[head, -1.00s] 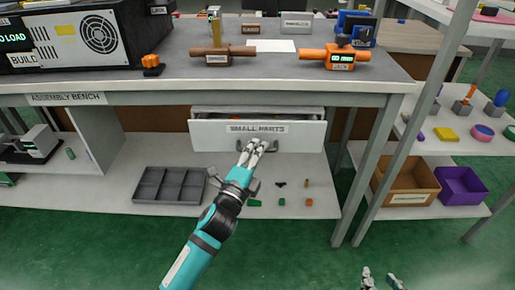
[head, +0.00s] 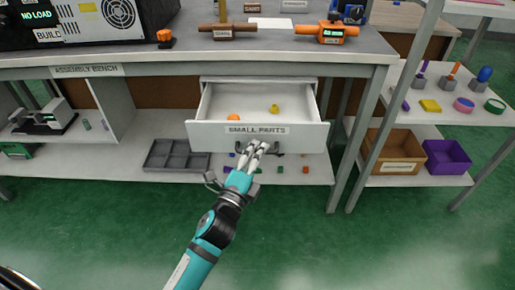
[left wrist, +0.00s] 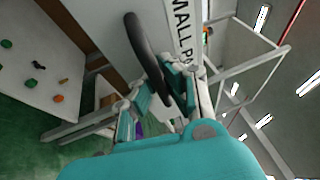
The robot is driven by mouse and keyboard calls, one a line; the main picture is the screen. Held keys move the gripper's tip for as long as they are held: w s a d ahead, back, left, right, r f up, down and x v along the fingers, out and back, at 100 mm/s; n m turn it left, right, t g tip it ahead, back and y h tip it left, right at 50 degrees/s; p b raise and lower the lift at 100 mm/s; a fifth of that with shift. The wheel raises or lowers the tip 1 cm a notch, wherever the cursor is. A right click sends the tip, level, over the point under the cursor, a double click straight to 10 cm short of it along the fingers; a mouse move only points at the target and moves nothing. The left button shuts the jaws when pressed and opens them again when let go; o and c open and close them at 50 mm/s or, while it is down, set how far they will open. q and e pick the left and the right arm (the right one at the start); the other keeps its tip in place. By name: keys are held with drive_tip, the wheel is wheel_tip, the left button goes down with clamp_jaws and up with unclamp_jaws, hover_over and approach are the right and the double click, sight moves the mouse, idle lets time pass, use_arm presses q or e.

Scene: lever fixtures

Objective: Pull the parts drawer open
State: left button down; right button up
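The parts drawer (head: 305,137), a white box labelled SMALL PARTS, stands pulled out under the bench top. Its inside shows an orange piece (head: 233,117) and a yellow piece (head: 274,108). My left gripper (head: 259,148) is at the dark bar handle on the drawer front. In the left wrist view the curved handle (left wrist: 143,42) passes between the fingers of my left gripper (left wrist: 172,88), which look closed around it. The fingers partly hide the handle in the head view. My right gripper is not in view.
The assembly bench (head: 180,58) carries a black box and tools. On the lower shelf below the drawer lie a grey divided tray (head: 177,156) and several small parts. A side rack at right holds a brown bin (head: 392,150) and a purple bin (head: 447,158). Green floor in front is clear.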

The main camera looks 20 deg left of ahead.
use_arm(q)
drive_tip(key=shift+f, duration=0.2)
drive_tip(key=c, duration=1.4)
unclamp_jaws()
drive_tip(key=shift+r, duration=0.1)
drive_tip(key=v, duration=1.2)
drive_tip(key=shift+a, duration=0.1)
